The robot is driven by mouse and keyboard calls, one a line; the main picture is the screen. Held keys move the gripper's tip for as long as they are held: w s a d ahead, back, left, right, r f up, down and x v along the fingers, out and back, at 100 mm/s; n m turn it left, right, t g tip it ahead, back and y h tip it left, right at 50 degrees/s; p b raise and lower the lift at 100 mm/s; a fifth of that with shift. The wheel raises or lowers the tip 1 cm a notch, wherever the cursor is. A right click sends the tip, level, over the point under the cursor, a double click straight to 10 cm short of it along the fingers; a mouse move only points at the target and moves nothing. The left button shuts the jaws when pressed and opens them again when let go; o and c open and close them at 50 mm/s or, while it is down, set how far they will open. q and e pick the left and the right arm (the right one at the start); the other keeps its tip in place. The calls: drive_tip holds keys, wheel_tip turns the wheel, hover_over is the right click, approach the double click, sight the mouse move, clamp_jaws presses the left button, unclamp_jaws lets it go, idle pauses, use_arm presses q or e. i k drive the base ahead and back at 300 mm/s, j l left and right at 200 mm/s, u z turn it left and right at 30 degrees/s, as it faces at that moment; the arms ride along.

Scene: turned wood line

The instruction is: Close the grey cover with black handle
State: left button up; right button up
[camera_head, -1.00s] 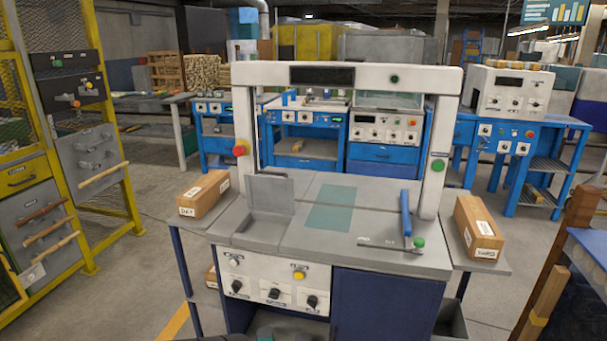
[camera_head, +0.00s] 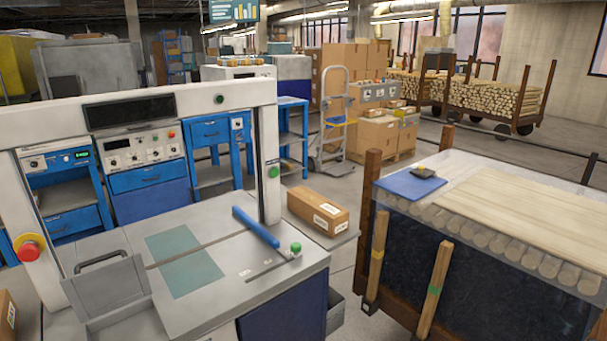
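A grey cover (camera_head: 106,291) stands tilted up at the left end of the machine's worktop, in the lower left of the head view. Its black handle (camera_head: 101,261) is a bar along the top edge. The grey worktop (camera_head: 200,212) of the machine extends to the right of the cover. Neither of my grippers is in view.
A white frame (camera_head: 215,95) arches over the worktop. A red button (camera_head: 29,250) is on its left post. A blue bar (camera_head: 256,227) and a cardboard box (camera_head: 318,210) are at the right. A wood-loaded rack (camera_head: 470,235) stands farther right, with floor between.

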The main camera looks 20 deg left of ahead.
sight(100, 291)
drive_tip(key=k+j+z, duration=0.4)
drive_tip(key=k+j, duration=0.35)
drive_tip(key=j, duration=0.4)
drive_tip(key=k+j+z, duration=0.35)
drive_tip(key=k+j, duration=0.5)
drive_tip(key=j, duration=0.05)
